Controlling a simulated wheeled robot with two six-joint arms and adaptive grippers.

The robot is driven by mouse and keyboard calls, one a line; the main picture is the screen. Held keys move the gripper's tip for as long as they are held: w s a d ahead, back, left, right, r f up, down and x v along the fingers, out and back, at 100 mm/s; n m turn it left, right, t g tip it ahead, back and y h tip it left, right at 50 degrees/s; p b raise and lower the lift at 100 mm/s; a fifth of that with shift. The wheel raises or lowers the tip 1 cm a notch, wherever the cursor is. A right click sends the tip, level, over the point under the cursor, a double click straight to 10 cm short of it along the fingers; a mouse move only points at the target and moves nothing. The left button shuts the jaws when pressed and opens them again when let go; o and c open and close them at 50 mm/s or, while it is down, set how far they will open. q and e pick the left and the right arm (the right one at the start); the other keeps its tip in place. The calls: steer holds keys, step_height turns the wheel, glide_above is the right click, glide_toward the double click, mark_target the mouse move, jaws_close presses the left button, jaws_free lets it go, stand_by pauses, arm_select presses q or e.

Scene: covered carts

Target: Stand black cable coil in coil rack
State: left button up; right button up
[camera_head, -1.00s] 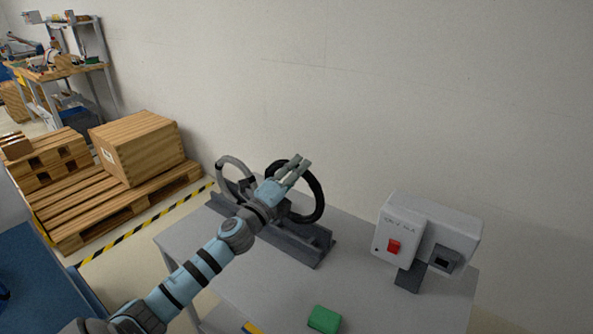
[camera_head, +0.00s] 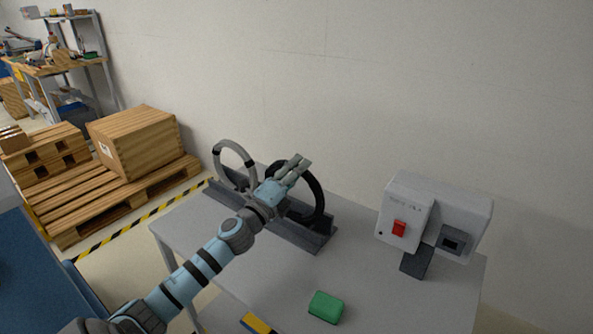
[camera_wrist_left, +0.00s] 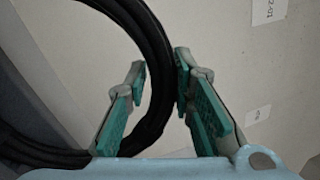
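The black cable coil (camera_head: 321,196) stands upright at the right part of the grey coil rack (camera_head: 318,238). Its lower edge is at the rack, but I cannot tell whether it rests on the bottom. My left gripper (camera_head: 297,166) is at the coil's upper part and hides some of it. A grey coil (camera_head: 219,150) stands at the rack's left part. My right gripper is out of view.
A grey-white device with a red switch (camera_head: 408,205) stands on the table's right. A green block (camera_head: 326,307) and a yellow-black item (camera_head: 258,324) lie near the front. The grey table (camera_head: 375,285) is bare between them. A wall rises behind.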

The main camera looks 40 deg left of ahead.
arm_select(q)
steer(key=o, duration=0.4)
steer(key=shift+s+f, duration=0.15)
steer(key=shift+s, duration=0.1)
steer(key=s, duration=0.3)
steer(key=s+f, duration=0.1)
steer(key=s, duration=0.3)
steer(key=s+f, duration=0.1)
steer(key=s, duration=0.3)
steer(key=shift+s+d, duration=0.15)
steer(key=shift+d, duration=0.15)
steer(key=shift+a, duration=0.1)
